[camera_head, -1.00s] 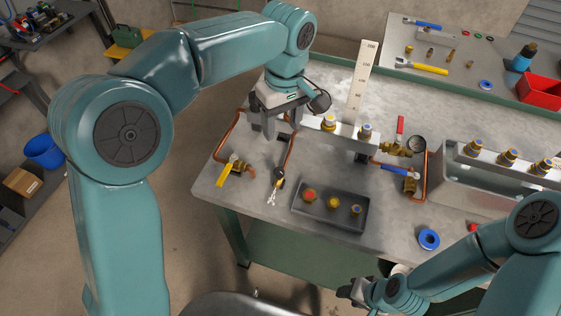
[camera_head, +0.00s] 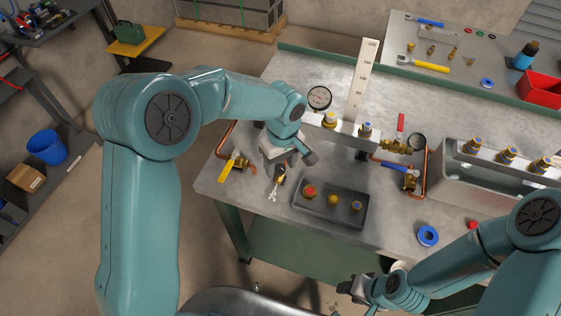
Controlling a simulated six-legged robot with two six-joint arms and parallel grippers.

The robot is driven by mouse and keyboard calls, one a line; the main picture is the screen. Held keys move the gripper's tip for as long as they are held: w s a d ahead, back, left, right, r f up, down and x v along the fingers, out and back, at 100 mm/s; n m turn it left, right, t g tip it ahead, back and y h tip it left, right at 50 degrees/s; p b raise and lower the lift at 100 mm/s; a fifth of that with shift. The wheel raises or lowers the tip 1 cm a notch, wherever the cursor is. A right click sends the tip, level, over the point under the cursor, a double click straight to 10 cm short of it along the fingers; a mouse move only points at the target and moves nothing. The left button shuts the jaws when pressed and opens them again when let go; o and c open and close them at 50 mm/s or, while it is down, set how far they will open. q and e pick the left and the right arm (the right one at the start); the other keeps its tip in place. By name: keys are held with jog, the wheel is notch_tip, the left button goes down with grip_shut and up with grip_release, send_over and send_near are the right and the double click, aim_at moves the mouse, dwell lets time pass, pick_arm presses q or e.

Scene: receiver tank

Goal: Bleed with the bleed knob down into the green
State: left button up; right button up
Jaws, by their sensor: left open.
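My left gripper (camera_head: 279,168) is open and points down just above a small brass fitting with a dark top (camera_head: 281,179) near the table's front left, which looks like the bleed knob. The gripper partly covers it, and I cannot tell whether they touch. A white, branching shape (camera_head: 272,192) lies below the fitting. A round white gauge (camera_head: 320,97) stands behind the gripper; its needle and any green zone are too small to read.
A yellow-handled valve (camera_head: 229,169) is left of the gripper. A dark tray (camera_head: 331,217) with several brass caps is to the right. A manifold block (camera_head: 345,134) and upright scale (camera_head: 362,80) stand behind. A blue ring (camera_head: 428,236) lies near the front edge.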

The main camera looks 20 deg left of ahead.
pick_arm(q)
jog(key=shift+w+f, duration=0.1)
jog(key=shift+w, duration=0.15)
jog(key=c, duration=1.1)
jog(key=shift+o, duration=0.2)
jog(key=shift+m, duration=0.3)
jog(key=shift+m+b, duration=0.65)
jog(key=shift+m, duration=0.35)
jog(key=m+b, duration=0.1)
jog(key=m, duration=0.1)
jog(key=shift+m, duration=0.3)
jog(key=m, duration=0.3)
jog(key=shift+m, duration=0.3)
jog(key=shift+m+b, duration=0.4)
jog(key=shift+m, duration=1.3)
